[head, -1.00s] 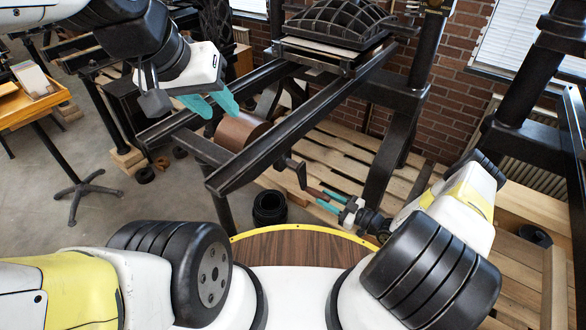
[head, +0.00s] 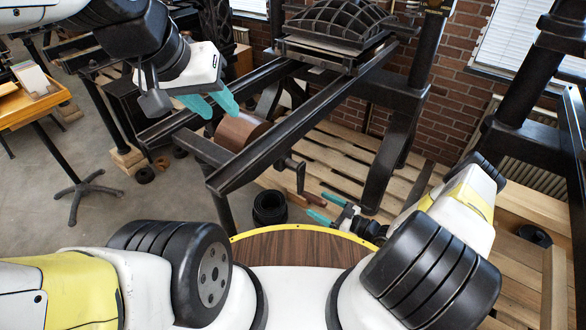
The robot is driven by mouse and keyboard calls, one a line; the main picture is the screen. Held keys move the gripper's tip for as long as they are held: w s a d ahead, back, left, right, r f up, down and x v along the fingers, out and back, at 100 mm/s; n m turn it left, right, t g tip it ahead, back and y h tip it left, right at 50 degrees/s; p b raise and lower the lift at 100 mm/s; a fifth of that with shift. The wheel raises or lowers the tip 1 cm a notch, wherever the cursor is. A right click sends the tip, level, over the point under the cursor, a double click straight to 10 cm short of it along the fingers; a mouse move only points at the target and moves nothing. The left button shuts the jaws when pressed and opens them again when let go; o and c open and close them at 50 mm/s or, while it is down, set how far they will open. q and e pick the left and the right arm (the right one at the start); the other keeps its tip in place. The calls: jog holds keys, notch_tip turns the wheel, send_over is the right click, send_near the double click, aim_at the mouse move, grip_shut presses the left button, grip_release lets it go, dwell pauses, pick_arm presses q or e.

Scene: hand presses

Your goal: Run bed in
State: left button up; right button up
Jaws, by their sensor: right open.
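The hand press has two dark rails (head: 300,119) slanting down to the left. A flat bed (head: 327,54) sits at their far upper end, beneath a ribbed black arched frame (head: 335,18). A brown drum (head: 240,131) lies between the rails. A dark crank (head: 294,168) hangs from the near rail, with a brown handle (head: 297,197) at its lower end. My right gripper (head: 315,205) is open just right of the handle, its teal fingers apart and empty; whether they touch it is unclear. My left gripper (head: 222,116) hangs above the drum, its teal fingers apart and empty.
Dark press posts (head: 400,130) and a wooden pallet (head: 340,150) stand behind the crank. A black ring-shaped object (head: 269,207) sits on the floor left of the handle. A wooden side table (head: 30,101) is at far left.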

jog(key=shift+d, duration=0.1)
jog(key=shift+s+d, duration=0.2)
jog(key=shift+d, duration=0.3)
jog(key=v, duration=0.7)
jog(key=shift+s+d, duration=0.25)
jog(key=shift+d, duration=0.1)
jog(key=shift+r, duration=0.1)
